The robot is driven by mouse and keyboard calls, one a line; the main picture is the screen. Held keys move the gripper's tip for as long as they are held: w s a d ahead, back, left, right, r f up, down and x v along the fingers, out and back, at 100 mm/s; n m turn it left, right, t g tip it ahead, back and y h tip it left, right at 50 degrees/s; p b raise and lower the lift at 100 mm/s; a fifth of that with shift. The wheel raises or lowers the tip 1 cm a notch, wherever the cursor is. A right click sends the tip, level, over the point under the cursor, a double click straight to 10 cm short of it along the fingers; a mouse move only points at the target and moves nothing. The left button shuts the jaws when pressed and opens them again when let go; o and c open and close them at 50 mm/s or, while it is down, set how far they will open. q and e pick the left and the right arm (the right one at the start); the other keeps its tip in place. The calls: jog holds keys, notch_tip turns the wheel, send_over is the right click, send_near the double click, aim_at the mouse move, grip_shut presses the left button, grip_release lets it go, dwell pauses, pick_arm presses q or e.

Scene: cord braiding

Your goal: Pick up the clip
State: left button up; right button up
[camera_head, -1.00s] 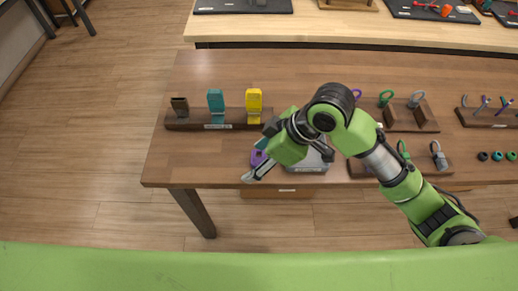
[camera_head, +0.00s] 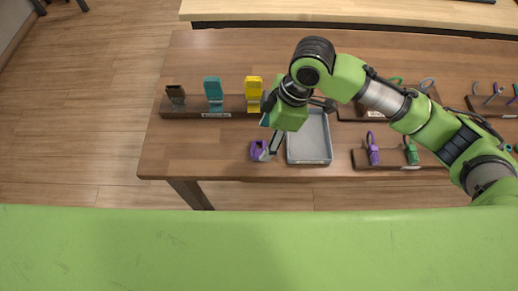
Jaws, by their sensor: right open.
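A small purple clip (camera_head: 256,151) lies on the brown table near its front edge, left of the grey tray. My right gripper (camera_head: 271,148) is open above the table, and a grey finger reaches down at the right side of the clip. I cannot tell whether the finger touches it. The gripper hides part of the surroundings of the clip. A wooden rack (camera_head: 233,105) at the left holds a brown clip (camera_head: 176,95), a teal clip (camera_head: 213,92) and a yellow clip (camera_head: 253,92) upright. My left gripper is not in view.
A shallow grey tray (camera_head: 309,160) is just right of the gripper. Wooden holders with purple (camera_head: 373,150) and green (camera_head: 411,152) looped pieces stand further right. The table's left front area is clear.

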aim_at(260, 149)
jog(key=shift+w+p+x, duration=0.15)
jog(key=shift+p+x, duration=0.05)
jog(key=shift+x, duration=1.3)
jog(key=shift+w+p+x, duration=0.15)
jog(key=shift+p+x, duration=0.05)
jog(key=shift+x, duration=1.25)
jog(key=shift+d, duration=0.1)
jog(key=c, duration=0.8)
